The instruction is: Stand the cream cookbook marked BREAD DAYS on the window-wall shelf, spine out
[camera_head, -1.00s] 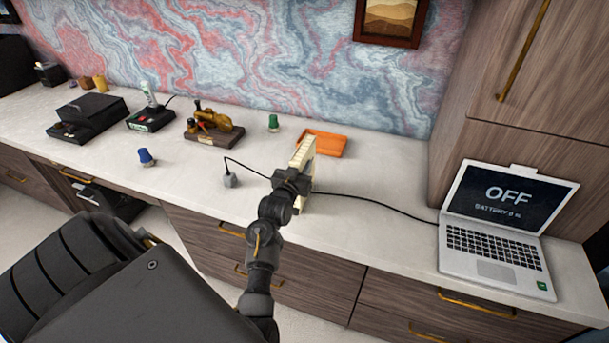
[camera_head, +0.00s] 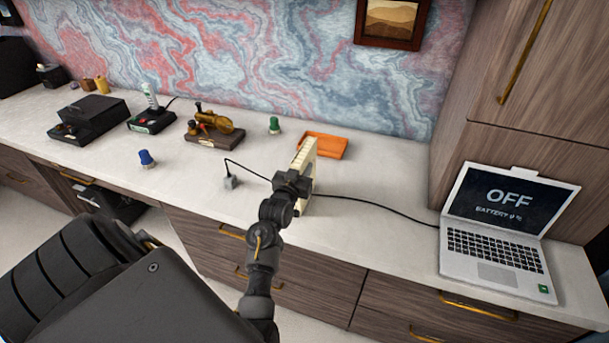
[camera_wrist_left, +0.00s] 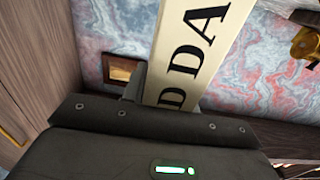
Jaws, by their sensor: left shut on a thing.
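The cream cookbook (camera_head: 305,163) is held upright above or at the front part of the counter in the head view. My left gripper (camera_head: 291,184) is shut on it; the arm comes up from the lower left. In the left wrist view the cookbook's cream spine (camera_wrist_left: 195,45) rises from the gripper (camera_wrist_left: 165,108), with black letters reading part of "D DA". The fingers are mostly hidden there. I cannot tell whether the book touches the counter. The window-wall shelf is not identifiable in these views. My right gripper is not in view.
An orange tray (camera_head: 325,145) lies behind the book. A laptop (camera_head: 497,232) reading OFF stands at the right, its black cable crossing the counter (camera_head: 385,185). A green-topped piece (camera_head: 274,125), a blue one (camera_head: 146,158) and a brass device (camera_head: 214,128) stand to the left.

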